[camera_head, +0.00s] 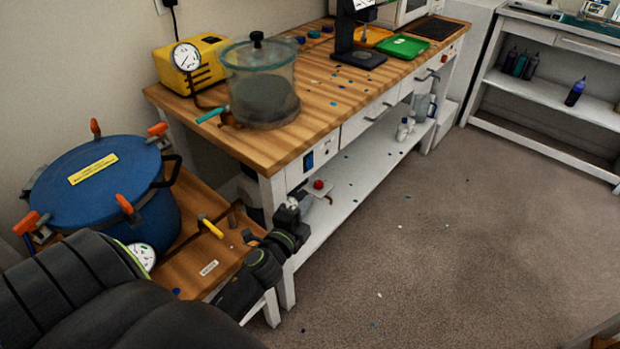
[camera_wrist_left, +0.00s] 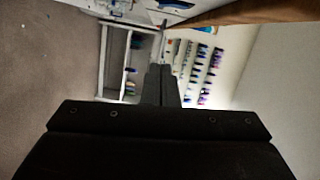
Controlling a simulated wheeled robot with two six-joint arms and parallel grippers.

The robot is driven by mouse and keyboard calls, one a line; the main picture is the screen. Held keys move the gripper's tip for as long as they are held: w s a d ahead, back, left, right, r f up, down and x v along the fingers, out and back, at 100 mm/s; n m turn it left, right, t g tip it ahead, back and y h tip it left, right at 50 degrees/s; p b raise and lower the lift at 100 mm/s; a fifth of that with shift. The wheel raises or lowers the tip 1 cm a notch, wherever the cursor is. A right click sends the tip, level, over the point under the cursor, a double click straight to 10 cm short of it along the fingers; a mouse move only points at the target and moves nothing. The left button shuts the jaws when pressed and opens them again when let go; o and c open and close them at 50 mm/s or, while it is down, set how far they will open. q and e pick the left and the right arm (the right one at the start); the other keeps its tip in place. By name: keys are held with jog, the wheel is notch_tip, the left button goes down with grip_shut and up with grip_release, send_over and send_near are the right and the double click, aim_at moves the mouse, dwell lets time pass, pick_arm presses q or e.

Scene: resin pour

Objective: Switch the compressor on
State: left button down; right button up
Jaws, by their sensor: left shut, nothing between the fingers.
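No thing in view is plainly marked as the compressor. A blue switch (camera_head: 308,161) sits on the white front of the wooden bench (camera_head: 270,148), near its left corner. A small red knob (camera_head: 318,184) shows just below it, close to the lower shelf. My left gripper (camera_head: 300,203) is in front of the bench's left leg, below the blue switch and near the red knob. Whether it touches either is unclear. In the left wrist view my left gripper (camera_wrist_left: 160,72) is shut with nothing between its fingers. My right gripper is not in view.
A blue pressure pot (camera_head: 95,185) with orange-handled clamps stands on a low wooden stand (camera_head: 195,265) at left. A yellow pump (camera_head: 190,62) and a clear chamber (camera_head: 258,80) stand on the bench. The floor (camera_head: 430,250) at right is open, with small scattered flecks.

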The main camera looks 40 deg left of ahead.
aim_at(310, 162)
pick_arm(q)
jog(key=w+a+b, duration=0.1)
jog(key=w+a, duration=0.4)
jog(key=w, duration=0.5)
jog(key=shift+a+f, duration=0.3)
jog(key=shift+f, duration=0.1)
